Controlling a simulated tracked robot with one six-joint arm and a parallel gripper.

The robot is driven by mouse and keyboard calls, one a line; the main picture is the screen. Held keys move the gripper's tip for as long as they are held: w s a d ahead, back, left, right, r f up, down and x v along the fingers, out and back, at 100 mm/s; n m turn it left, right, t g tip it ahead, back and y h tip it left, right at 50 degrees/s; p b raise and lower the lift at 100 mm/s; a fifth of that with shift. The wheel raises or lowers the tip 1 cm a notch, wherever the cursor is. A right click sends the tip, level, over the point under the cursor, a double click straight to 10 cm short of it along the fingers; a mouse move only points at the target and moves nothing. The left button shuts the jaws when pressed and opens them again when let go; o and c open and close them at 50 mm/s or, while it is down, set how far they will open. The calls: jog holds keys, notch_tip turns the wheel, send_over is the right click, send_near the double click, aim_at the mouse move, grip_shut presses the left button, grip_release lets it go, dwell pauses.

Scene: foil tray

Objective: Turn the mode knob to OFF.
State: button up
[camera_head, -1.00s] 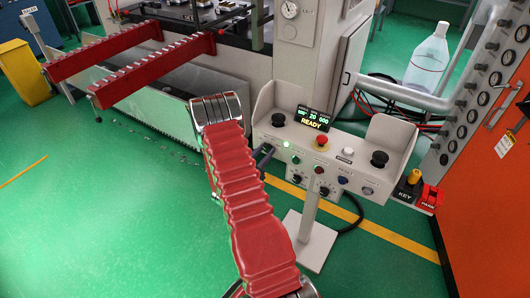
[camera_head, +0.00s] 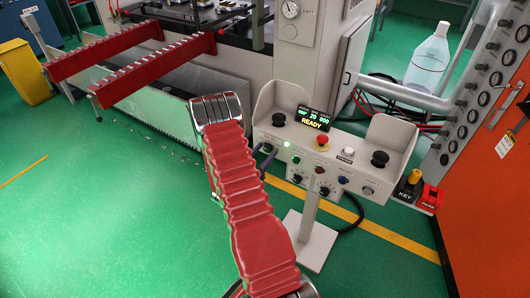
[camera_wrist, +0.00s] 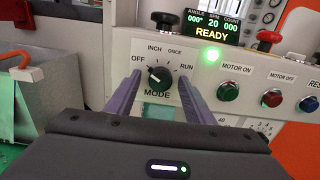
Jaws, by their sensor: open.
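The mode knob (camera_wrist: 160,77) is a round black dial on the pale panel, with OFF, INCH, ONCE and RUN printed around its upper side. A pale mark shows on its left part, on the side towards OFF; I cannot tell its exact setting. My gripper (camera_wrist: 160,84) is open, with one purple-grey finger on each side of the knob. Gaps show between the fingers and the knob, and nothing is held. In the head view the small knob (camera_head: 267,148) shows near the dark fingers, beyond my red arm.
The control stand (camera_head: 311,210) also bears a lit READY display (camera_head: 313,117), a red emergency button (camera_head: 322,142), a green motor-on button (camera_wrist: 228,91) and a red motor-off button (camera_wrist: 271,97). Upright side guards flank the panel. Green floor is open to the left.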

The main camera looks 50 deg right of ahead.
jog(key=s+a, duration=0.1)
jog(key=a, duration=1.2)
jog(key=shift+a, duration=0.35)
jog(key=shift+s+f, duration=0.1)
jog(key=shift+f, duration=0.05)
